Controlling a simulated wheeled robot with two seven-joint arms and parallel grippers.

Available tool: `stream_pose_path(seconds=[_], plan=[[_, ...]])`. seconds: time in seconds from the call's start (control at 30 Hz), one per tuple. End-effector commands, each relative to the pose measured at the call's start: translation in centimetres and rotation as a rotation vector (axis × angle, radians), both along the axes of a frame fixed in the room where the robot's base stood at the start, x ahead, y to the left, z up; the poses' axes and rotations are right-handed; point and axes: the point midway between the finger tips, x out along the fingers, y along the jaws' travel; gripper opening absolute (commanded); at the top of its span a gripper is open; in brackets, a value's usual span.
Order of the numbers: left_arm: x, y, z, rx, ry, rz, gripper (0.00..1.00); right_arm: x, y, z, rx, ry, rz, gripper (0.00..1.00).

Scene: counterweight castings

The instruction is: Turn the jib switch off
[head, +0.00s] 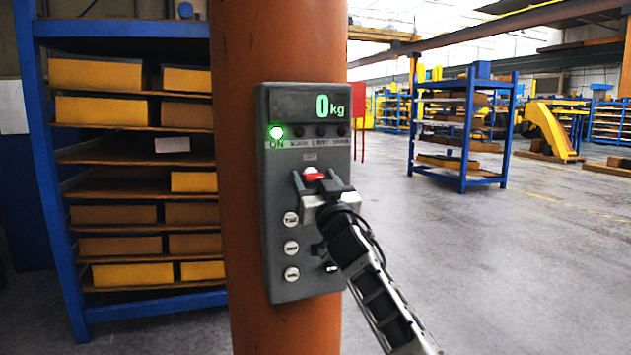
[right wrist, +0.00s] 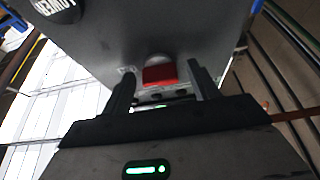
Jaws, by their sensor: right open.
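The grey jib control box (head: 309,230) is fixed to an orange column. Its display reads 0 kg, and a green lamp (head: 276,132) above the word ON is lit. The jib switch (head: 313,175), with a red part and a pale top, sits in the upper middle of the box. My right gripper (head: 322,184) is open at the switch, one finger on each side. In the right wrist view the red switch (right wrist: 159,75) shows between the two open fingers (right wrist: 162,88); I cannot tell whether they touch it. My left gripper is not in view.
The orange column (head: 238,200) stands behind the box. Round labelled buttons (head: 291,219) run down the box's left side. A blue rack (head: 62,190) with yellow and brown castings stands to the left. Another blue rack (head: 464,130) stands farther back on open floor.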

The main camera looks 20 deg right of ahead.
Motion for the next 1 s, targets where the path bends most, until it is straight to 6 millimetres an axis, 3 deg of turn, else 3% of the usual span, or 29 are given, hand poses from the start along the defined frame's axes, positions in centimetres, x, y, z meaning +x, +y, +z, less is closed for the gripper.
stream_pose_path(seconds=[0.13, 0.3, 0.67, 1.0], plan=[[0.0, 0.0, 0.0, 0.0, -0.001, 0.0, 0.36, 0.0, 0.0, 0.0, 0.0, 0.0, 0.0, 0.6], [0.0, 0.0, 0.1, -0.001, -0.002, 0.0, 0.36, 0.0, 0.0, 0.0, 0.0, 0.0, 0.0, 0.15], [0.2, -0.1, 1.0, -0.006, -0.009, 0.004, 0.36, 0.0, -0.1, 0.1, -0.039, 0.001, 0.0, 0.15], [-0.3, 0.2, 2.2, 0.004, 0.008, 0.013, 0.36, 0.0, -0.3, 0.4, -0.266, -0.006, -0.001, 0.15]])
